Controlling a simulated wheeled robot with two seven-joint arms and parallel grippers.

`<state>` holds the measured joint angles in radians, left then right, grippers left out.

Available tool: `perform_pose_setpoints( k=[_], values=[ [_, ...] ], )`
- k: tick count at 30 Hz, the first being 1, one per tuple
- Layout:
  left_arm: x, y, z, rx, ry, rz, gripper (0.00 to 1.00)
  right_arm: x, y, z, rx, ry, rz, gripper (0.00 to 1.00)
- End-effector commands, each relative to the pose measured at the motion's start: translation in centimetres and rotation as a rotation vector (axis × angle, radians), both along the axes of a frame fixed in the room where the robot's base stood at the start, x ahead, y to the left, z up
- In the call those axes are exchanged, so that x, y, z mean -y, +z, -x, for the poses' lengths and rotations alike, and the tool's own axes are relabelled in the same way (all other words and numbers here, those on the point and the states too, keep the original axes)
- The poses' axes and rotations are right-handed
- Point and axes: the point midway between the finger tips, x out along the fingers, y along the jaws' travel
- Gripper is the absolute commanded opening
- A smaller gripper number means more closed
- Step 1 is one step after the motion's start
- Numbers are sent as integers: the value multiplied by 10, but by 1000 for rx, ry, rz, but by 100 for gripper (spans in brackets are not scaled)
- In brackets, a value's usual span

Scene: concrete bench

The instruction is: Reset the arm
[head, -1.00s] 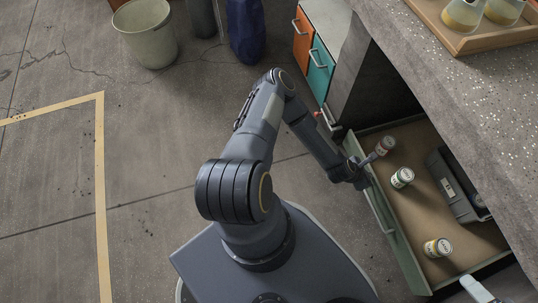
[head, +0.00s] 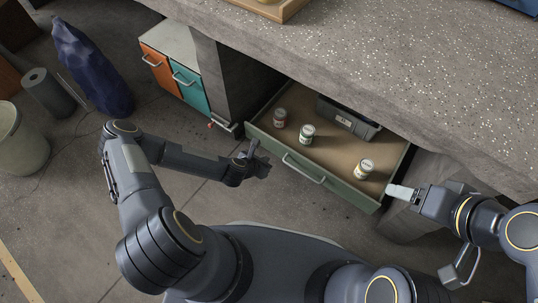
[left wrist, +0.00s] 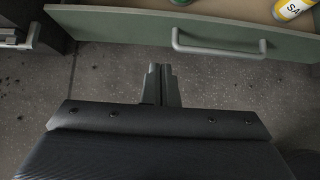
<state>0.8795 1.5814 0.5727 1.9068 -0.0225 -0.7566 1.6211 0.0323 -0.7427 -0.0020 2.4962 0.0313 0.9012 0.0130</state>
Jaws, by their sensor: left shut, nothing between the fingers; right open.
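My left arm reaches in from the left. Its gripper (head: 262,165) is shut and empty, just outside the left end of the open drawer's green front (head: 335,180). In the left wrist view the closed fingers (left wrist: 160,72) point toward the drawer front (left wrist: 125,25) and its handle (left wrist: 220,47), with the floor below and a gap between. My right gripper (head: 392,191) is open beyond the drawer's right front corner, with a pale finger side showing. I see nothing held in it.
The drawer holds a red-labelled can (head: 280,118), a green-labelled can (head: 307,134), a yellow-labelled can (head: 364,169) and a dark grey case (head: 347,118). The concrete bench (head: 400,70) overhangs it. A cabinet (head: 175,65) stands left; open floor lies in front.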

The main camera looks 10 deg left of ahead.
Motion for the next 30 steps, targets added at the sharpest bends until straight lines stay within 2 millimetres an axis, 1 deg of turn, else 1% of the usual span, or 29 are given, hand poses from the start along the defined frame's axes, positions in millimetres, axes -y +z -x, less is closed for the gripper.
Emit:
perform_pose_setpoints(
  k=[1,7,14,17,20,23,24,26,27,29,30],
  values=[
    [-2,6,4,-1,1,0,0,0,4,0,0,0,0,64],
    [-4,11,11,-1,0,1,0,0,6,0,0,0,0,64],
    [-5,13,10,3,-11,-7,0,0,6,0,0,0,0,64],
    [-12,24,5,28,-87,-55,0,0,6,0,0,0,0,64],
    [-23,50,-2,78,-252,-160,0,0,6,0,0,0,0,64],
    [-36,87,-6,135,-475,-305,0,0,6,0,0,0,0,64],
    [-42,103,-6,156,-566,-364,0,0,6,0,0,0,0,64],
    [-49,127,-5,184,-697,-453,0,0,6,0,0,0,0,64],
    [-54,144,-3,200,-780,-512,0,0,6,0,0,0,0,64],
    [-61,170,1,225,-898,-599,0,0,6,0,0,0,0,64],
    [-65,187,5,239,-975,-654,0,0,6,0,0,0,0,64]
  ],
)
